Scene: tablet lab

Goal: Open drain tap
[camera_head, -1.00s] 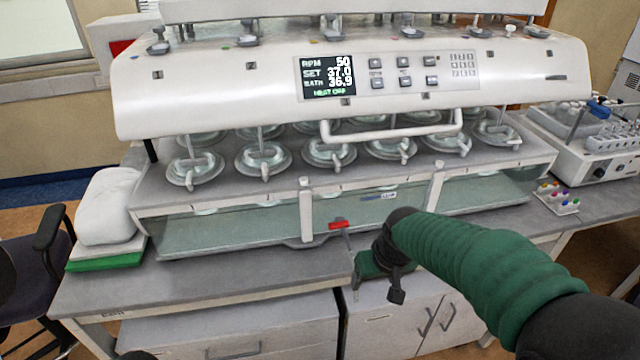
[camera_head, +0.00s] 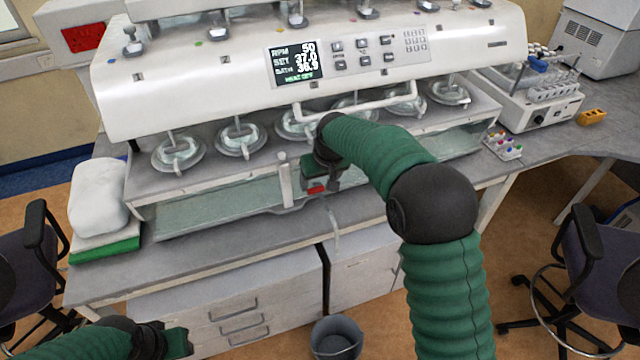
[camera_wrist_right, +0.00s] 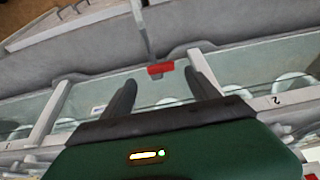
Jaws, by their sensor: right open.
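The drain tap has a red handle (camera_head: 317,189) at the front of the water bath (camera_head: 220,205), low and near its middle. In the right wrist view the red handle (camera_wrist_right: 160,69) lies ahead, between the lines of my two dark fingers. My right gripper (camera_wrist_right: 157,88) is open, with one finger to each side of the handle; I cannot tell if either touches it. In the head view my right gripper (camera_head: 322,178) is right at the tap and partly hides it. My left gripper (camera_head: 178,342) is low at the left, away from the bath; its jaw gap is unclear.
A grey bucket (camera_head: 337,338) stands on the floor below the bench. A white bag (camera_head: 98,195) lies on the bench at the left. A tube rack (camera_head: 503,146) is at the right. The bench front (camera_head: 260,250) is mostly clear.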

